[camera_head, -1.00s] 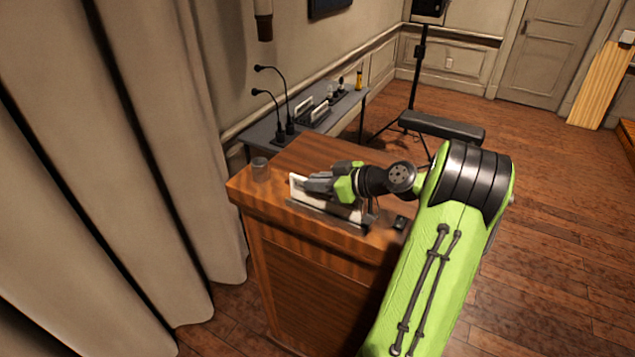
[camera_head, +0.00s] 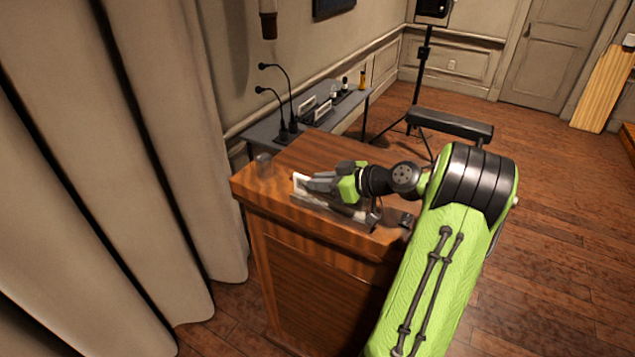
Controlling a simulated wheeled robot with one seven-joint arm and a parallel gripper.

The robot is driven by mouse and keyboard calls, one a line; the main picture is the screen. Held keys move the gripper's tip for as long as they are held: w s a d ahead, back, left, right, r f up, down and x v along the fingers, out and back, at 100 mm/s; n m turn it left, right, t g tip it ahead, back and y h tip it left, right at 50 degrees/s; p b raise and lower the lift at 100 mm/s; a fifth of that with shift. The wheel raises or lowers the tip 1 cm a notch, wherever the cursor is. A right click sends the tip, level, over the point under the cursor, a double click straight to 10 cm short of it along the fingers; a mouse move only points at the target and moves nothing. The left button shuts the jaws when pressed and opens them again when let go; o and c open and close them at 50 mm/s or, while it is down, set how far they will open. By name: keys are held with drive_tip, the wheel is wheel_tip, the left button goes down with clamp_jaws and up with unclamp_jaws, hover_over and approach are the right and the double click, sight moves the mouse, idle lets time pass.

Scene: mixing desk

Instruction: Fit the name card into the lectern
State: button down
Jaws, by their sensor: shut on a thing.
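The lectern (camera_head: 263,216) is a brown wooden stand with a flat top, in the middle of the view. My gripper (camera_head: 316,184) reaches in from the right, low over the lectern's top, and is shut on the name card (camera_head: 299,182). The card is pale and stands on edge, and its left end shows past the fingertips. A long narrow grey holder (camera_head: 318,207) lies along the front of the top, right below the card. The fingers hide much of the card. I cannot tell whether its lower edge is inside the holder or just above it.
A clear glass (camera_head: 264,166) stands at the top's left corner. A small dark object (camera_head: 407,220) lies near the right front edge. Behind the lectern, a grey desk (camera_head: 262,131) carries microphones (camera_head: 285,110) and more cards. A curtain (camera_head: 150,150) hangs at left.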

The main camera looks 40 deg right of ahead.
drive_tip(key=shift+s+d+f+b, duration=0.1)
drive_tip(key=shift+s+f+b, duration=0.05)
drive_tip(key=shift+f+b, duration=0.65)
drive_tip(key=c, duration=1.1)
unclamp_jaws()
drive_tip(key=shift+o, duration=0.2)
